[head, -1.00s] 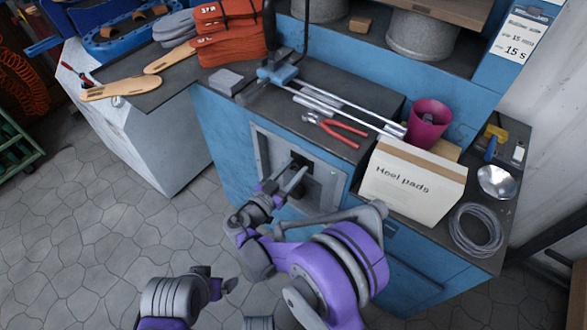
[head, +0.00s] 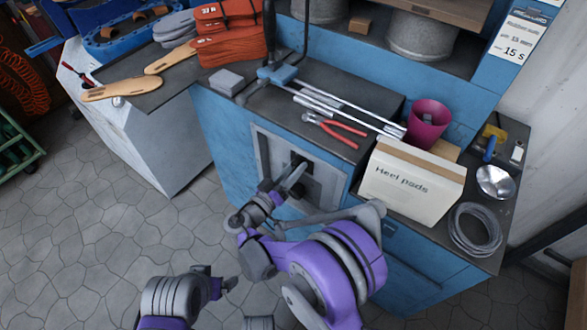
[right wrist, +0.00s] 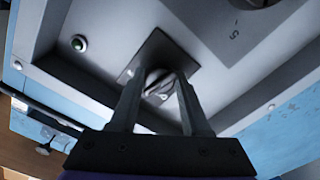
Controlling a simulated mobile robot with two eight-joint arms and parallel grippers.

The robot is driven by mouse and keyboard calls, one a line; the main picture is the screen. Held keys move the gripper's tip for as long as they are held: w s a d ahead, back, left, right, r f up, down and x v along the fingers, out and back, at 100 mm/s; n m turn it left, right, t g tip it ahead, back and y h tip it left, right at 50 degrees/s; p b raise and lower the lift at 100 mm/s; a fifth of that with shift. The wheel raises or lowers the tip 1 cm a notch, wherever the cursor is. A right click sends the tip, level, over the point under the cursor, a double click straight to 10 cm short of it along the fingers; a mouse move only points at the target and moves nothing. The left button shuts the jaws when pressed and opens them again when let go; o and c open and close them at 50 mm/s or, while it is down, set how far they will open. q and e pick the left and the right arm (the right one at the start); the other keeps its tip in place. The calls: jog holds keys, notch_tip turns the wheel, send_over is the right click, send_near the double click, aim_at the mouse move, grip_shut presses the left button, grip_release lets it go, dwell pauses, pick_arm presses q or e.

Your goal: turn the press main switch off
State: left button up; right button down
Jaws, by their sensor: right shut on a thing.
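The press main switch (right wrist: 158,82) is a grey rotary knob on a dark square plate in the right wrist view. My right gripper (right wrist: 158,88) is shut on the knob, with one finger on each side of it. In the head view my right gripper (head: 298,172) reaches into the recessed grey panel (head: 265,155) on the blue press front, and its fingers partly hide the switch. A small round green lamp (right wrist: 79,43) sits on the panel near the switch. My left gripper (head: 222,284) is low at the left, over the floor and away from the press; its jaws are unclear.
The bench above the panel holds red-handled pliers (head: 336,130), metal rods (head: 345,110), a magenta cup (head: 428,121) and a "Heel pads" box (head: 410,185). A cable coil (head: 475,229) lies at the right. The tiled floor (head: 70,230) at left is clear.

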jog(key=n, duration=0.5)
jog(key=shift+n, duration=0.3)
jog(key=n, duration=0.5)
jog(key=shift+r+n, duration=0.1)
jog(key=shift+n, duration=0.3)
jog(key=shift+c, duration=2.1)
grip_release()
jog(key=shift+d, duration=0.1)
